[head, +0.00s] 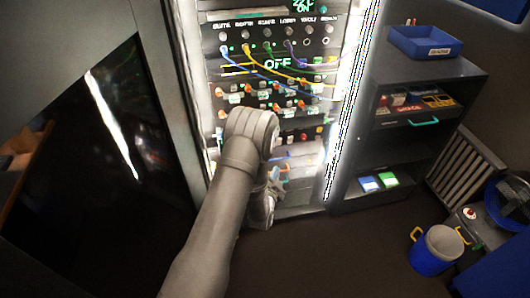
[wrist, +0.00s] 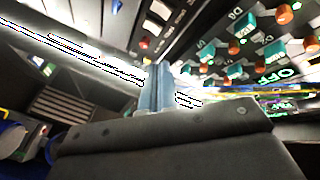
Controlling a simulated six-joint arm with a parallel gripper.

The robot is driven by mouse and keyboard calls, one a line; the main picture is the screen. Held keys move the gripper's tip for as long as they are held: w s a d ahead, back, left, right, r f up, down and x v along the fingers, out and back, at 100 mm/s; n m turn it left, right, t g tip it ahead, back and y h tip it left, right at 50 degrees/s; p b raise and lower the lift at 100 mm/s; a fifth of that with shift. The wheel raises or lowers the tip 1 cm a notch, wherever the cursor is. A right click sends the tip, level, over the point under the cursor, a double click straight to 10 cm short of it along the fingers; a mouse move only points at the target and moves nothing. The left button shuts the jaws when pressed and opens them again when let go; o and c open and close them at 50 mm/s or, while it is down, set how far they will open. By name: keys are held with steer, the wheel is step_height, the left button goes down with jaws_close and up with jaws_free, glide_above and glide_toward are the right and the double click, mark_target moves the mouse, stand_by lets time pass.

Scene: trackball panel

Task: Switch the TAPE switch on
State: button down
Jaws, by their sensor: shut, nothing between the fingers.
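In the head view a lit panel (head: 230,62) stands upright, with cables, orange knobs and teal pieces. No TAPE label is legible to me, so I cannot tell which switch is the TAPE switch. The wrist view shows a dark strip with pale rocker-like switches (wrist: 160,10) at the top. My gripper (head: 272,185) is in front of the panel's lower part, partly hidden by my arm. In the wrist view my gripper's fingers (wrist: 157,88) are together and empty, pointing up toward the panel. I cannot tell whether they touch anything.
Blue and yellow cables (head: 262,72) hang across the panel. To its right is a dark shelf unit (head: 440,72) with a blue tray (head: 425,42) on top. A blue bin (head: 435,250) stands on the floor at right.

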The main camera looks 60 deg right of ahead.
steer(key=w+a+f+m+g, duration=0.2)
steer(key=w+m+g, duration=0.3)
steer(key=w+m, duration=0.3)
steer(key=m, duration=0.3)
steer(key=shift+w+f, duration=0.2)
steer(key=shift+w, duration=0.15)
steer(key=w+d+f, duration=0.1)
steer(key=w+d, duration=0.1)
steer(key=d, duration=1)
steer(key=shift+w+d+f, duration=0.15)
steer(key=shift+w+d, duration=0.2)
steer(key=shift+d, duration=0.05)
steer(key=shift+h, duration=0.3)
